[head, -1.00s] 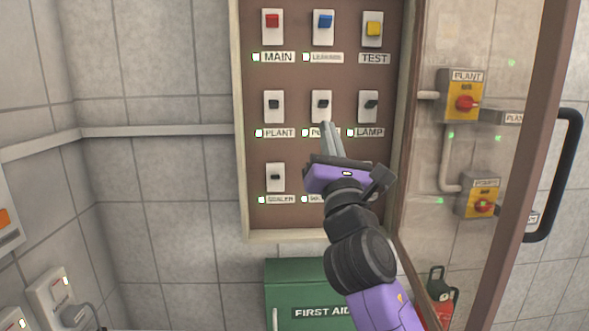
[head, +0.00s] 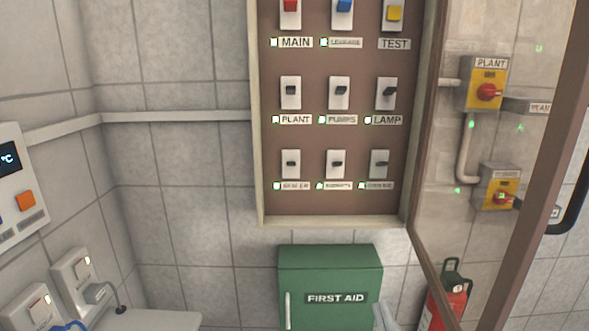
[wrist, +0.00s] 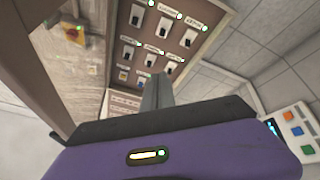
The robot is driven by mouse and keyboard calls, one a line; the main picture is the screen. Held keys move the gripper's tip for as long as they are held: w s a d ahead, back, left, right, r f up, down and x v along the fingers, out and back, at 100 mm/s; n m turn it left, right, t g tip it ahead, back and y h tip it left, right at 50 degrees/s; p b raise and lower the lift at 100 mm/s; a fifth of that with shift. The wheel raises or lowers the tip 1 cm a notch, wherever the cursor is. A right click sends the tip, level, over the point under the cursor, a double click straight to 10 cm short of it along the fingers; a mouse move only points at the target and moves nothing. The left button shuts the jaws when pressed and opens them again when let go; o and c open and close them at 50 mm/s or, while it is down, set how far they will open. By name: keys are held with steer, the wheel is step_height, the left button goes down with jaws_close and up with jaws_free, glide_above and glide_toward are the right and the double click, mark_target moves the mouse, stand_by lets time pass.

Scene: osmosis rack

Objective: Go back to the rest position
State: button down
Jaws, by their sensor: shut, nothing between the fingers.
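My gripper (wrist: 157,92) is shut and empty in the wrist view, its grey fingers together in front of the purple body. In the head view only the grey tip of my gripper (head: 384,314) shows at the bottom edge, in front of the right side of the first aid box. It is below the switch panel (head: 326,140) and apart from it. The panel holds rows of switches labelled MAIN, TEST, PLANT, PUMPS and LAMP, with green lights by most labels. The panel also shows in the wrist view (wrist: 205,18).
A green first aid box (head: 328,265) is below the panel. The panel's open clear door frame (head: 520,180) stands at the right, with PLANT (head: 484,84) and another rotary switch behind it. A red extinguisher (head: 446,306) is at lower right. Sockets (head: 74,280) and a controller (head: 18,185) are at left.

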steer(key=s+d+f+m+g, duration=0.2)
steer(key=s+f, duration=0.3)
steer(key=s, duration=0.6)
steer(key=s+d+f+m+g+h, duration=0.1)
steer(key=s+f, duration=0.4)
steer(key=s, duration=0.5)
steer(key=s+d+f+m+g+h, duration=0.1)
steer(key=s+d+f+m+g, duration=0.2)
steer(key=s, duration=0.8)
step_height(320, 180, down, 3)
steer(key=shift+s+d+r+m+g, duration=0.1)
steer(key=shift+s+d+m+g, duration=0.25)
steer(key=shift+m+g, duration=0.7)
